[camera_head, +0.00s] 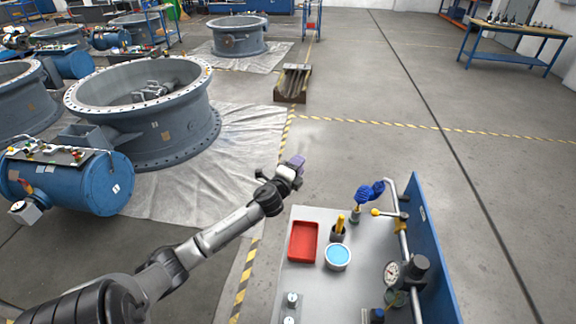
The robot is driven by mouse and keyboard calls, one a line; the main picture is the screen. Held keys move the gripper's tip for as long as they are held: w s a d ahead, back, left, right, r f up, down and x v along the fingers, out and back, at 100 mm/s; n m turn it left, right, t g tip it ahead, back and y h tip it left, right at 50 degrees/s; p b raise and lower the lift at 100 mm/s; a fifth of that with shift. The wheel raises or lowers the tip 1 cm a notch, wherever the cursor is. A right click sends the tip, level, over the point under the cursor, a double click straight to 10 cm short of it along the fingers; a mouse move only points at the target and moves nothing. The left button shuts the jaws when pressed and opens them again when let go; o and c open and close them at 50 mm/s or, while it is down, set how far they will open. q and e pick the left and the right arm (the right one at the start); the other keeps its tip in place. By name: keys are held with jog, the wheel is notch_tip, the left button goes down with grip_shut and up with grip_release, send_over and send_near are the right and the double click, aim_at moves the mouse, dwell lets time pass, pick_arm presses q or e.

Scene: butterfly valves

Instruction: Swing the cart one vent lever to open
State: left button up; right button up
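The cart (300,270) has a grey top and a blue back panel (430,230), at the lower right of the head view. A pale pipe (391,190) runs along the panel. A short lever with a yellow ball knob (376,212) sticks out to the left from a fitting on this pipe; I take it for the vent lever. It lies roughly across the pipe. My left gripper (295,168) is beyond the cart's far left corner, over the floor, up and left of the lever and apart from it. Its finger opening is too small to make out. My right gripper is not in view.
On the cart are a red tray (303,241), a bowl of blue stuff (338,256), a dark cup with yellow handles (338,232), a blue-topped item (365,195) and a gauge (391,271). Large grey valve rings (150,130) stand at left. Floor right of the cart is clear.

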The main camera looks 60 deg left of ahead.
pick_arm(q)
jog(key=shift+s+a+n+g+y, duration=0.25)
jog(key=shift+s+n+g, duration=0.2)
jog(key=shift+n, duration=0.25)
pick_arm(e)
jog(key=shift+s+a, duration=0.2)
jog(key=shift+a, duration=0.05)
